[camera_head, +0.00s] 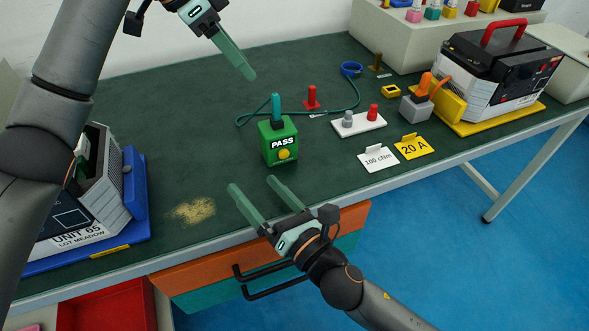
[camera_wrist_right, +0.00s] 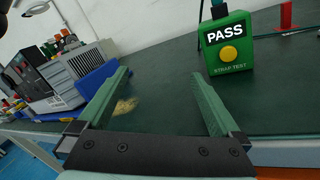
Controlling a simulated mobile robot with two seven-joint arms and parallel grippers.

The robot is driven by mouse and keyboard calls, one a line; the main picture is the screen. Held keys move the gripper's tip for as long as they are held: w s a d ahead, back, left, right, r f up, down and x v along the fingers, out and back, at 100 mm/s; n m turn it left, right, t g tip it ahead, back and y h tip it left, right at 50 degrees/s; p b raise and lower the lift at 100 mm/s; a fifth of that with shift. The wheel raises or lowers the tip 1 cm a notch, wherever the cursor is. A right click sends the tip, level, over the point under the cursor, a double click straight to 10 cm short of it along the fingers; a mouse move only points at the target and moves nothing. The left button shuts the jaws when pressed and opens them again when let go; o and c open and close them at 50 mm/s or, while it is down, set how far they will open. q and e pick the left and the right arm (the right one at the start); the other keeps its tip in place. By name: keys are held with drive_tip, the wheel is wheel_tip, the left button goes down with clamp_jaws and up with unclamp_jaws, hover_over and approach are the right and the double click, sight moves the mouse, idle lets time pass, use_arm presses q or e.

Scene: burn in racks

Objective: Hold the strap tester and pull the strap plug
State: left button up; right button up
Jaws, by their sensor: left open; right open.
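The strap tester is a green box (camera_head: 279,146) with a PASS label and a yellow button, upright on the green bench mat. It also shows in the right wrist view (camera_wrist_right: 230,52), beyond the right finger. The teal strap plug (camera_head: 276,108) stands upright in its top, with a teal cord running behind it to a blue wrist strap (camera_head: 351,70). My left gripper (camera_head: 234,60) is open and empty, above and behind the tester. My right gripper (camera_head: 254,196) is open and empty, in front of the tester near the bench's front edge, not touching it.
A red peg (camera_head: 312,98) stands behind the tester. A white plate with two pegs (camera_head: 345,126) and white and yellow cards (camera_head: 414,147) lie right. A grey unit on a blue tray (camera_head: 138,190) is left, beside a sandy patch (camera_head: 194,210). A black-topped machine (camera_head: 490,75) stands right.

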sight(273, 132)
drive_tip(key=w+d+h, duration=0.1)
drive_tip(key=d, duration=0.1)
drive_tip(key=w+d+n+t+h, duration=0.1)
drive_tip(key=w+d+h, duration=0.1)
drive_tip(key=w+d+n+h, duration=0.1)
drive_tip(key=d+h, duration=0.1)
drive_tip(key=shift+w+f+t, duration=0.3)
drive_tip(key=shift+w+f, duration=0.05)
drive_tip(key=shift+w+d, duration=0.2)
drive_tip(key=shift+w, duration=0.05)
drive_tip(key=x, duration=1.2)
drive_tip(key=shift+w, duration=0.1)
drive_tip(key=shift+d, duration=0.1)
drive_tip(key=shift+c, duration=0.2)
drive_tip(key=c, duration=1.3)
